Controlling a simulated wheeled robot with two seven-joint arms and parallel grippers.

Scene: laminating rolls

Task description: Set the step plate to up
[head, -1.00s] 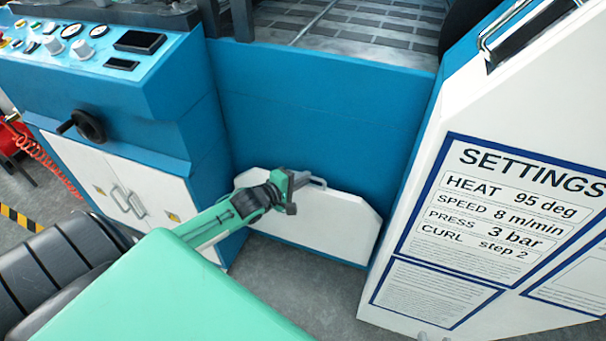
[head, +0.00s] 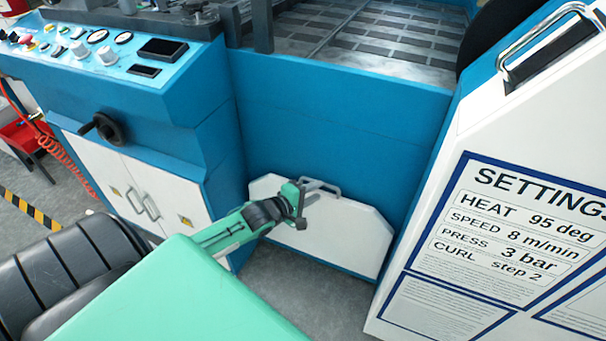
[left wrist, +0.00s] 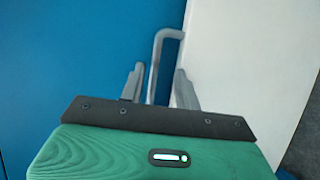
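The step plate (head: 345,238) is a white panel with cut corners, low on the front of the blue machine. It appears upright against the blue panel. A grey bar handle (head: 322,186) is at its top edge. My left gripper (head: 302,207) is at the handle, covering its left part in the head view. In the left wrist view, the two fingers of the left gripper (left wrist: 159,85) are spread, with the bar of the handle (left wrist: 154,65) between them and gaps beside it. The white plate (left wrist: 240,60) shows at right there. My right gripper is not in view.
A control cabinet with a black handwheel (head: 103,128) and white doors (head: 150,195) stands at left. A white settings panel (head: 500,240) stands close at right. Grey floor (head: 290,285) lies open in front of the plate.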

